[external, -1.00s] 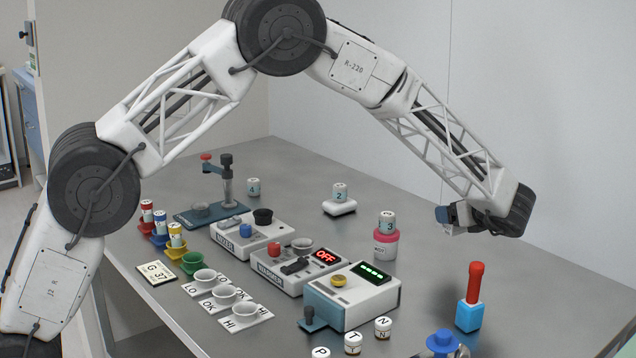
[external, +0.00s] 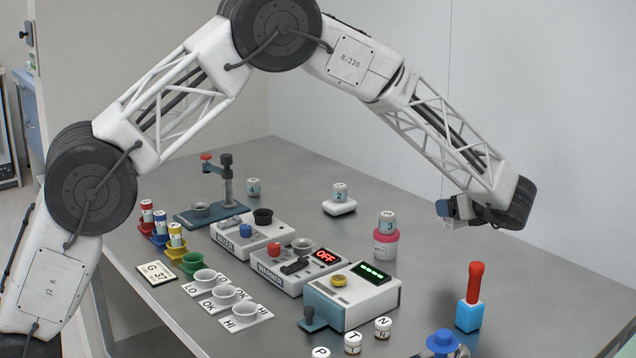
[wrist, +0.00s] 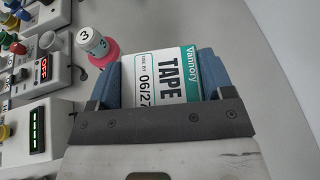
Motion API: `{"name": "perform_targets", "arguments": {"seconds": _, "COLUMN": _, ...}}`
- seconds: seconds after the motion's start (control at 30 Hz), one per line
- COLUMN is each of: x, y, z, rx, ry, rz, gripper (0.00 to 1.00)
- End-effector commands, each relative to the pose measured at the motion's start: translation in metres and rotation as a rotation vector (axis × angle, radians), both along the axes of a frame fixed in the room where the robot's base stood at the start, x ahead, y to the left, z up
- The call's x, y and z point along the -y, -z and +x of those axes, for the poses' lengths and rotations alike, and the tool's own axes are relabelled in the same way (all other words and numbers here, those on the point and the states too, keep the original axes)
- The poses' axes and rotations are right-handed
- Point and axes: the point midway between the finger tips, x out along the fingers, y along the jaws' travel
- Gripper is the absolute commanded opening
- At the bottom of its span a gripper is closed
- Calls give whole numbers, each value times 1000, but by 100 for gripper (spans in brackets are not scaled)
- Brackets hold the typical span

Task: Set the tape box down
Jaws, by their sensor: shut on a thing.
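The tape box (wrist: 160,78) is a white box with a teal band and the words "TAPE" and "Vannory" in the wrist view. My gripper (wrist: 160,85) is shut on it, with a blue finger on each side. In the external view my gripper (external: 449,212) is at the right, apparently above the table (external: 560,270), though its exact height is hard to tell. Only a small pale patch beneath the blue finger may be the box there; the rest is hidden.
A pink-and-white jar with a cup marked 3 (external: 386,235) stands left of my gripper. A red-handled blue block (external: 469,300) stands nearer the front. Devices, including one reading OFF (external: 300,263), fill the middle. The table's back right looks clear.

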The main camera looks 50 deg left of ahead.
Motion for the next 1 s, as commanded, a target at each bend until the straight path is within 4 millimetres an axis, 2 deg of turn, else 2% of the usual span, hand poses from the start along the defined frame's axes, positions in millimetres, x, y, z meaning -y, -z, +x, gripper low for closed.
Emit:
{"name": "perform_targets", "arguments": {"seconds": 0.23, "x": 0, "y": -4, "z": 0, "rx": 1, "ry": 0, "rz": 0, "gripper": 48}}
{"name": "perform_targets", "arguments": {"seconds": 0.37, "x": 0, "y": -16, "z": 0, "rx": 2, "ry": 0, "rz": 0, "gripper": 48}}
{"name": "perform_targets", "arguments": {"seconds": 0.87, "x": 0, "y": -118, "z": 0, "rx": 3, "ry": 0, "rz": -1, "gripper": 48}}
{"name": "perform_targets", "arguments": {"seconds": 1.0, "x": -31, "y": -114, "z": 0, "rx": 1, "ry": -20, "rz": 1, "gripper": 48}}
